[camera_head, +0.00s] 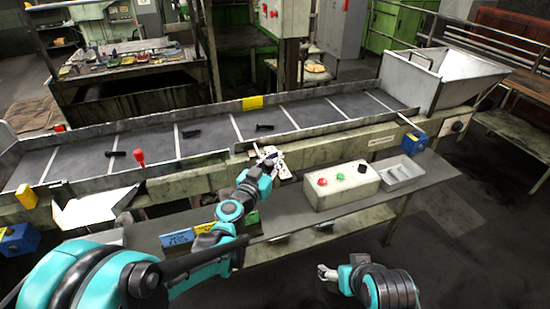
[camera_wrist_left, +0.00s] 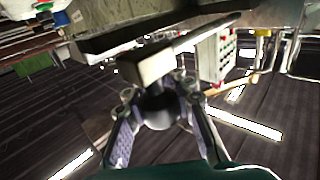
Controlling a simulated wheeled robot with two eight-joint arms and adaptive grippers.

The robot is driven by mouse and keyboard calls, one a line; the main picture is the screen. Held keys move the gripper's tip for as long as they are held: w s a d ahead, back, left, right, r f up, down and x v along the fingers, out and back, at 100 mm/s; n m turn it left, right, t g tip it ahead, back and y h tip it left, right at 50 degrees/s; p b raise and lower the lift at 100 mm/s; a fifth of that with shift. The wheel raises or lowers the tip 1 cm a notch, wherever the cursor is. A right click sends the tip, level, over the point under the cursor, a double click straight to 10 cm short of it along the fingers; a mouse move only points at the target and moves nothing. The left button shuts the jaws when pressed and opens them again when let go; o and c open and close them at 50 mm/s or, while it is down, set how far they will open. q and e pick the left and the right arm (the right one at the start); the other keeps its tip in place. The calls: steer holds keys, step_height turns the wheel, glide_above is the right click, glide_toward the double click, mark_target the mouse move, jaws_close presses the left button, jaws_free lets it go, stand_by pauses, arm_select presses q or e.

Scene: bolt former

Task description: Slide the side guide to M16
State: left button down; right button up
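My left gripper (camera_head: 270,158) is at the near side of the conveyor, by a pale bracket on its front edge. In the left wrist view, my left fingers (camera_wrist_left: 157,98) stand apart on either side of a round black knob (camera_wrist_left: 157,110) below a beige block (camera_wrist_left: 146,66). I cannot tell whether they press on the knob. The side guide appears to be the metal rail (camera_head: 330,128) along the belt's near side. Blue (camera_head: 178,238), yellow (camera_head: 204,228) and green (camera_head: 249,219) labels are on the shelf's front; their text is unreadable. My right gripper (camera_head: 327,272) is low at front centre, away from the conveyor.
Several dark bolts (camera_head: 191,133) lie on the conveyor belt (camera_head: 210,142). A button box (camera_head: 341,186) and a grey tray (camera_head: 402,174) stand on the shelf, right of my left arm. A hopper (camera_head: 437,78) is at the belt's right end.

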arm_select(q)
steer(key=w, duration=0.2)
steer(key=w+a, duration=0.1)
steer(key=w, duration=0.1)
steer(key=shift+a, duration=0.1)
steer(key=shift+s, duration=0.1)
steer(key=c, duration=1.3)
jaws_free()
steer(key=v, duration=1.2)
